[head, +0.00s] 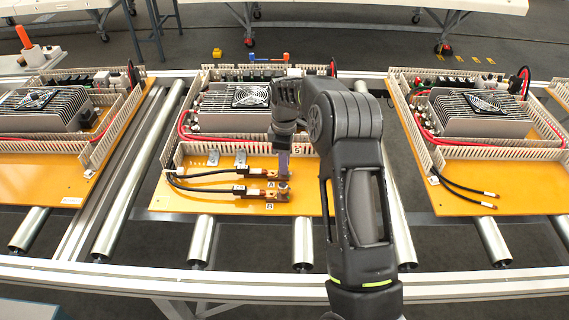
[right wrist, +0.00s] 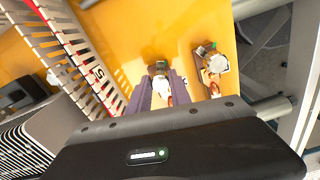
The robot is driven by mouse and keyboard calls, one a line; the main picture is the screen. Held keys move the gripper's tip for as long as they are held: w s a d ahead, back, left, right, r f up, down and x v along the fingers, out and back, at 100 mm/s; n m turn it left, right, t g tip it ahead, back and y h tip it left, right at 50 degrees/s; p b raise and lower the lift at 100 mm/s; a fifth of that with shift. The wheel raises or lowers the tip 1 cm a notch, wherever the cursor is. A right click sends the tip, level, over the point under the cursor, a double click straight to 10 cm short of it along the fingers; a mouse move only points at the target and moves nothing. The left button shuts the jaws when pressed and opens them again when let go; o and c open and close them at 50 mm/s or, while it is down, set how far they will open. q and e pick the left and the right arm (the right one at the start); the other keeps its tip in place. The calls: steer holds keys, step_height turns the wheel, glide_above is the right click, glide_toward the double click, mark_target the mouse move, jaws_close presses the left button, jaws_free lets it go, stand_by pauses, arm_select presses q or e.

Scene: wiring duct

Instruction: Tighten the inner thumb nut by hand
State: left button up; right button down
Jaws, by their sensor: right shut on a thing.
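The orange wiring panel (head: 190,200) lies on the roller line in the middle of the head view. Two copper terminals with black cables sit at its front right. The outer terminal (head: 281,195) stands free; it also shows in the right wrist view (right wrist: 213,64). My right gripper (head: 284,178) points down at the inner terminal. In the right wrist view its purple fingers (right wrist: 158,78) are shut on the inner thumb nut (right wrist: 158,66). The fingers hide most of that nut in the head view. My left gripper is not in view.
A slotted white duct (head: 225,148) runs behind the terminals, with a finned power unit and fan (head: 250,96) behind it. A similar panel (head: 455,200) lies to the right and another (head: 40,175) to the left.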

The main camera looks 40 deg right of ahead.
steer(key=m, duration=0.4)
steer(key=shift+w+m+b, duration=0.1)
steer(key=shift+m+b, duration=0.2)
steer(key=shift+b, duration=0.05)
steer(key=m, duration=0.4)
steer(key=shift+r+m, duration=0.15)
steer(key=shift+m, duration=0.15)
steer(key=m, duration=0.4)
steer(key=shift+a, duration=0.1)
steer(key=m, duration=0.6)
steer(key=shift+w+r, duration=0.1)
steer(key=shift+w, duration=0.05)
steer(key=m, duration=0.4)
steer(key=m+p, duration=0.1)
steer(key=m, duration=0.4)
steer(key=shift+w, duration=0.1)
steer(key=m+p, duration=0.1)
steer(key=m, duration=0.3)
steer(key=shift+m, duration=0.3)
steer(key=shift+w+m+p, duration=0.1)
steer(key=shift+m+p, duration=0.5)
steer(key=shift+m, duration=1.6)
